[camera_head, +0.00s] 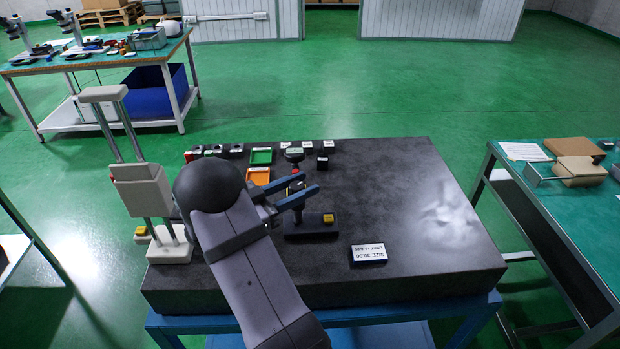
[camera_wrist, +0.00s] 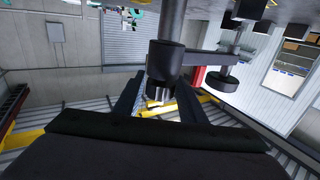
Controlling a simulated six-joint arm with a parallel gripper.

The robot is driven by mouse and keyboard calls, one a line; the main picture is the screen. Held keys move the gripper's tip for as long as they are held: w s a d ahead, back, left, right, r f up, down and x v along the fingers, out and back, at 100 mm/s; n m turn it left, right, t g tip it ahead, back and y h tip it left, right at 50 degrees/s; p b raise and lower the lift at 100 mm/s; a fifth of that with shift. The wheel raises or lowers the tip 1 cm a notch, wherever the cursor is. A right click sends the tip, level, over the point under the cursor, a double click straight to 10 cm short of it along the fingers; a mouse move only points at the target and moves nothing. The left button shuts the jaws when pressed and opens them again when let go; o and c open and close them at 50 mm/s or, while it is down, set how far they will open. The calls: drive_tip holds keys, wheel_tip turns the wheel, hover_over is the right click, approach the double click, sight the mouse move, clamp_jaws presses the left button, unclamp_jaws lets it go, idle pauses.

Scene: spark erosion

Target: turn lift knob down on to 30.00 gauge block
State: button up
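My gripper (camera_head: 306,188) reaches over the granite plate beside a small black measuring stand (camera_head: 312,226) with a yellow label. Its two fingers are apart. In the wrist view, the gripper (camera_wrist: 160,98) has a dark round collar or knob (camera_wrist: 164,62) with a bright ridged end between or just beyond its fingers; I cannot tell whether they touch it. Which part is the lift knob is unclear. A black block with a white "SIZE 30.00" label (camera_head: 369,252) lies at the plate's front. I cannot make out a separate gauge block under the stand.
The granite plate (camera_head: 410,200) is clear on its right. A tall grey two-column instrument (camera_head: 145,185) stands at its left edge. A green tray (camera_head: 261,157), an orange tray (camera_head: 258,177) and several small labelled blocks lie along the back. Side tables stand apart.

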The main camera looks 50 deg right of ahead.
sight(303, 185)
drive_tip(key=shift+p+x, duration=0.4)
drive_tip(key=shift+x, duration=1.1)
drive_tip(key=c, duration=0.8)
drive_tip(key=shift+o, duration=0.2)
